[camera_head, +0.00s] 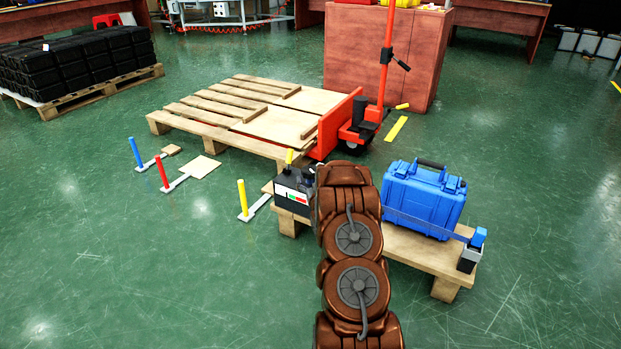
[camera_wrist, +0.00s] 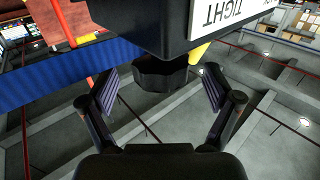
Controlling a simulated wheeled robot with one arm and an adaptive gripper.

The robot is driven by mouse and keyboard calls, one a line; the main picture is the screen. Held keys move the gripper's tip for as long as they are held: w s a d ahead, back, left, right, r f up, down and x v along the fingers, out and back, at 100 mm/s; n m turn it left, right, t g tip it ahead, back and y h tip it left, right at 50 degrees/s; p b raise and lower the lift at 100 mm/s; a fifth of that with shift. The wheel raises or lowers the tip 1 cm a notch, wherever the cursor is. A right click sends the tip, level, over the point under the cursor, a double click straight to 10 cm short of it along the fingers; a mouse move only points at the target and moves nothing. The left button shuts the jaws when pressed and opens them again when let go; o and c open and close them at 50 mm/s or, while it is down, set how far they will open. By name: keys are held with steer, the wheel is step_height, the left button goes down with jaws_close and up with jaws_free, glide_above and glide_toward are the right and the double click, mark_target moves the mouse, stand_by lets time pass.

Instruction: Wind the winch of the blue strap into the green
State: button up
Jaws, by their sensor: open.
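The blue strap (camera_head: 425,222) runs across the front of a blue case (camera_head: 424,197) on a low wooden platform (camera_head: 412,255). At the platform's left end stands the black winch box (camera_head: 283,181), with a yellow-tipped part on top and a white label (camera_head: 292,195) marked red and green. In the wrist view the blue strap (camera_wrist: 70,75) leaves the box, whose label (camera_wrist: 228,14) reads "TIGHT" upside down. My gripper (camera_wrist: 160,90) is open, its two fingers either side of a dark knob (camera_wrist: 162,74) with visible gaps. The head view hides my gripper behind my arm.
A grey bracket with a blue top (camera_head: 477,238) stands at the platform's right end. Blue (camera_head: 136,153), red (camera_head: 162,172) and yellow (camera_head: 242,197) posts stand on the floor at left. A large pallet (camera_head: 235,110) and red pallet jack (camera_head: 350,125) lie behind. Floor at right is clear.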

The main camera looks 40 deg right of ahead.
mark_target(312, 178)
steer(key=shift+b+x, duration=0.55)
steer(key=shift+x, duration=1.15)
steer(key=c, duration=1.1)
